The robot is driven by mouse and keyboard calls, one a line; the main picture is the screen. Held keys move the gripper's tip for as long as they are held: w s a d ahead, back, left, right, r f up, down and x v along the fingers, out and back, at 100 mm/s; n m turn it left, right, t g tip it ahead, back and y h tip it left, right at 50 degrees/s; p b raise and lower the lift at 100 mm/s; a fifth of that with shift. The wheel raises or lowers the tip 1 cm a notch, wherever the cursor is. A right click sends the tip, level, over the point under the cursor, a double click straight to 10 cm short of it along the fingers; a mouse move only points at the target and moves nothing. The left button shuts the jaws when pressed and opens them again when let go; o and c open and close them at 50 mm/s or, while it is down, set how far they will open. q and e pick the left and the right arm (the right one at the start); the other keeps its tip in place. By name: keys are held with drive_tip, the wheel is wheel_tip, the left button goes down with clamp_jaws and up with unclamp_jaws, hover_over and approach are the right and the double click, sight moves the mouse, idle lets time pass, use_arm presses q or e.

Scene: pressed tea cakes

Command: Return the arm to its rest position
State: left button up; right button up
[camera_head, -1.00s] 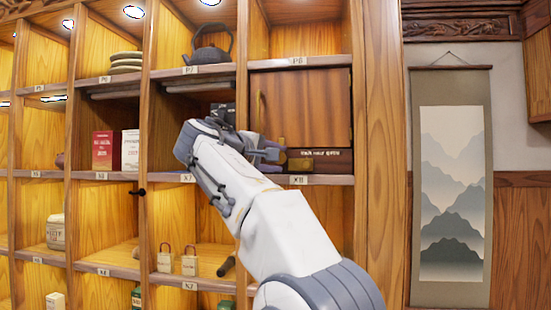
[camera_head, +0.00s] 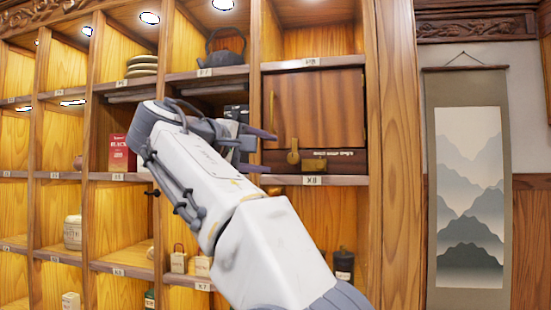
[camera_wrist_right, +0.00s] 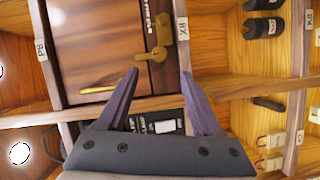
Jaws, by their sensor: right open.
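My right arm reaches up from the bottom of the head view. Its gripper (camera_head: 268,151) is open in front of the shelves, beside the wooden cabinet door (camera_head: 322,105) in the compartment labelled P8. The right wrist view shows the two dark fingers (camera_wrist_right: 159,72) spread apart with nothing between them. Past them are the door (camera_wrist_right: 95,40), its brass latch (camera_wrist_right: 157,54) and its long brass handle (camera_wrist_right: 98,89). The latch also shows in the head view (camera_head: 293,157), just right of the fingers. I cannot tell the exact gap to the door. My left gripper is out of view.
A black kettle (camera_head: 221,58) and stacked plates (camera_head: 142,65) stand on upper shelves. A red box (camera_head: 121,153) stands left of my arm. Dark canisters (camera_wrist_right: 265,27) and small tagged blocks (camera_head: 179,260) sit lower. A scroll (camera_head: 468,190) hangs on the right wall.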

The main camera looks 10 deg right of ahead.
drive_tip(key=shift+s+a, duration=0.25)
idle(0.3)
drive_tip(key=s+a+f+n+g+y+b, duration=0.1)
drive_tip(key=s+a+f+n+y, duration=0.25)
drive_tip(key=f, duration=1.05)
drive_tip(key=a+f+n+g+y+b, duration=0.15)
drive_tip(key=a+f+y, duration=0.35)
drive_tip(key=f, duration=0.8)
drive_tip(key=s+d+f+m+g+y+b, duration=0.1)
drive_tip(key=s+f+g+y, duration=0.4)
drive_tip(key=s+f, duration=2.2)
drive_tip(key=s+d+m+g, duration=0.1)
drive_tip(key=m+g, duration=0.1)
drive_tip(key=g, duration=0.1)
drive_tip(key=shift+s+d+f+m+g, duration=0.15)
drive_tip(key=shift+d+m+g, duration=0.05)
drive_tip(key=shift+m+g, duration=0.2)
